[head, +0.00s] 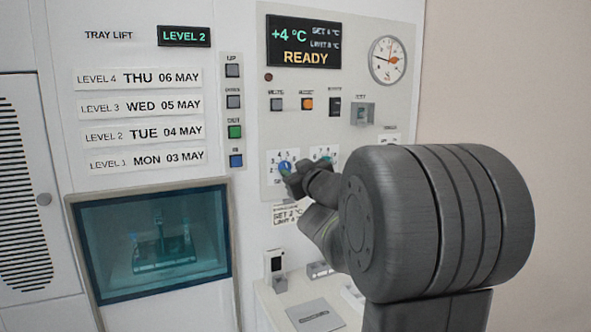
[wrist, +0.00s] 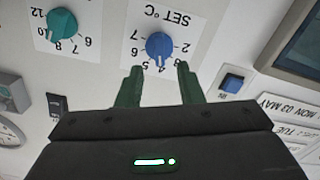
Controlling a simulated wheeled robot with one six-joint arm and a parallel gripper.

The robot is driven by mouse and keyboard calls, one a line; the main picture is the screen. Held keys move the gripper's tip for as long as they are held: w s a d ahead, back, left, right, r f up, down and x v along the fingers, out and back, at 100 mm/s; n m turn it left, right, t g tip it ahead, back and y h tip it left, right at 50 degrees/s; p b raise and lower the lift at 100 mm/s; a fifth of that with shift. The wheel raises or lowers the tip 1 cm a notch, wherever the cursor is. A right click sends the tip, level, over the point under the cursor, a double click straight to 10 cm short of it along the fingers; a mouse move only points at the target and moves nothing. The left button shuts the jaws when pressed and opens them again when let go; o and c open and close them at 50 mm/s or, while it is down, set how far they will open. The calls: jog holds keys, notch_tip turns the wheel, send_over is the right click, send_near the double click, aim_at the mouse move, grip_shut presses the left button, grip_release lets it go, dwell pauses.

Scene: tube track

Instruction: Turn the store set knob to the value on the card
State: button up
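The store set knob is blue and sits on a white dial plate marked "SET °C" in the wrist view (wrist: 158,45), where the picture is upside down. Its pointer appears to face about 4. In the head view the knob (head: 285,167) is partly behind my gripper (head: 293,182). In the wrist view my gripper (wrist: 159,70) is open, with its green fingertips apart on either side just short of the knob and nothing between them. The card (head: 287,215) below the dials reads "SET 2 °C" and a limit line, partly hidden by my arm.
A teal limit knob (wrist: 62,24) is beside the blue one. The display (head: 304,43) reads +4 °C, SET 4 °C, READY. A blue button (wrist: 232,83) is close to the fingers. A glass window (head: 152,240) and tray lift buttons (head: 234,102) are left.

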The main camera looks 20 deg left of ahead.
aim_at(287, 166)
jog(key=shift+x, duration=1.85)
grip_shut()
